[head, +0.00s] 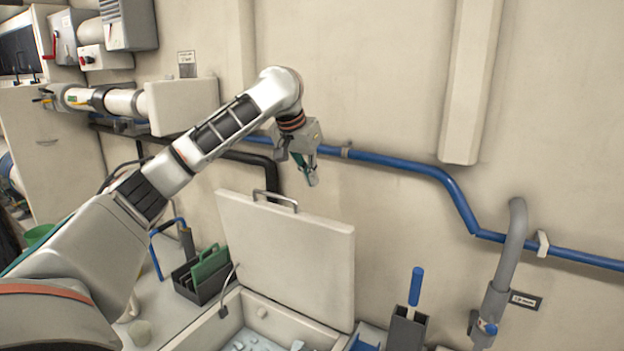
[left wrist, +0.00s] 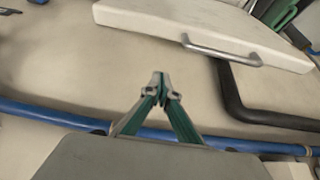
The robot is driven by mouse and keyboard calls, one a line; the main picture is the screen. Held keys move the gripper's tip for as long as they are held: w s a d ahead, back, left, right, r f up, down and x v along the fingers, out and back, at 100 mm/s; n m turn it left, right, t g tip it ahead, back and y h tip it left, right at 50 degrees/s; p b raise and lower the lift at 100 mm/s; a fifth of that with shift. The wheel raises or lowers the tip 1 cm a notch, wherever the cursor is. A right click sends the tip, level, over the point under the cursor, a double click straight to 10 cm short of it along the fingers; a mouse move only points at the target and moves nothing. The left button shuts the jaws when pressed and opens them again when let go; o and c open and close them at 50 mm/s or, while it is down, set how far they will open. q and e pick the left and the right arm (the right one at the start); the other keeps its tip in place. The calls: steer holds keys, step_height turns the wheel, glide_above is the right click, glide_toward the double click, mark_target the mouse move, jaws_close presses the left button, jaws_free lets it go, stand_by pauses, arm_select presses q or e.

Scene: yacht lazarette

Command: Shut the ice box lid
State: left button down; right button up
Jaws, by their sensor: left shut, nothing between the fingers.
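The ice box lid (head: 290,255) is a cream panel standing open, nearly upright, at the back of the ice box (head: 212,330). A metal handle (head: 275,200) sits along its top edge. In the left wrist view the lid (left wrist: 210,22) and its handle (left wrist: 222,50) show at the top. My left gripper (head: 312,180) is shut and empty, above and a little right of the handle, near the wall. Its closed fingertips (left wrist: 160,76) show in the left wrist view, apart from the lid. My right gripper is not in view.
A blue pipe (head: 400,163) runs along the wall behind the lid. A black rack with green dividers (head: 205,272) stands left of the box. A grey holder with a blue-handled tool (head: 415,288) stands to its right. Several pale lumps (head: 240,345) lie inside the box.

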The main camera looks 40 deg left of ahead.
arm_select(q)
steer(key=shift+s+f, duration=0.15)
steer(key=shift+f, duration=3.5)
